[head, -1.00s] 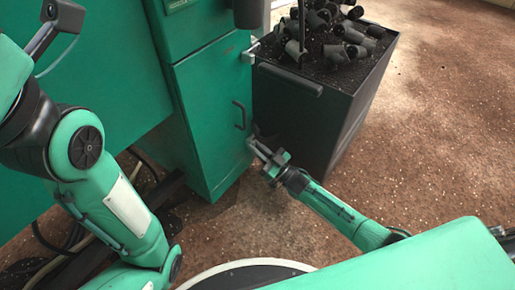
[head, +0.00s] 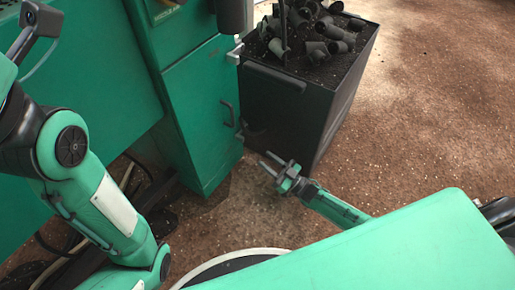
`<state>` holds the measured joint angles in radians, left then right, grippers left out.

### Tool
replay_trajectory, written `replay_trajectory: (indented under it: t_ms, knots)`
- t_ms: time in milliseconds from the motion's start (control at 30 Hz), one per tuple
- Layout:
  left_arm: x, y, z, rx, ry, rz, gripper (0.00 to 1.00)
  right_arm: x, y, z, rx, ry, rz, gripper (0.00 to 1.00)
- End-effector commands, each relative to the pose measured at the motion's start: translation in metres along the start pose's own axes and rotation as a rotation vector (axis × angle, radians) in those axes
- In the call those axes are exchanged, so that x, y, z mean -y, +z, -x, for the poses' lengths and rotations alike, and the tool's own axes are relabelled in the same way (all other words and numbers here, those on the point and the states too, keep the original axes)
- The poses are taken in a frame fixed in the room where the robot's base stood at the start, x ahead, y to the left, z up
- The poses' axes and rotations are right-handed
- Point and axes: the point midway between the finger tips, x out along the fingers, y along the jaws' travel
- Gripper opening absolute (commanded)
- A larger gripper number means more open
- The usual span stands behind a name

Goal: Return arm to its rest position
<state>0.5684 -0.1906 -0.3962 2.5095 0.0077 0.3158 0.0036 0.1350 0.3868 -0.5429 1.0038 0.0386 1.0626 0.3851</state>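My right gripper (head: 270,164) is in the lower middle of the head view, above the brown floor. Its two fingers are apart with nothing between them. It is clear of the green cabinet (head: 195,115) and its handle (head: 228,114), a little to their right, and in front of the dark bin (head: 285,115). My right arm runs from the gripper to the lower right. My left arm stands at the left edge of the view; its gripper does not show.
The dark bin holds several dark grey tube-shaped plugs (head: 337,32). Cables (head: 128,178) lie on the floor by the green machine at left. The speckled brown floor (head: 435,110) on the right is open.

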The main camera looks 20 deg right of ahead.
Motion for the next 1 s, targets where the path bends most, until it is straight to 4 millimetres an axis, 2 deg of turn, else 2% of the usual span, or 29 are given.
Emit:
replay_trajectory:
  t_ms: [100, 233, 1000]
  knots:
    - [0.001, 0.002, -0.002, 0.006, 0.009, -0.004, 0.0, 0.0, -0.001, 0.013, 0.001, 0.001, 0.001, 0.35]
    - [0.002, 0.003, 0.0, 0.01, 0.006, -0.005, 0.0, 0.0, 0.0, 0.019, -0.001, 0.0, 0.001, 0.35]
    - [0.001, 0.002, -0.003, 0.004, 0.005, -0.005, 0.0, 0.0, 0.0, 0.02, 0.0, 0.0, 0.0, 0.35]
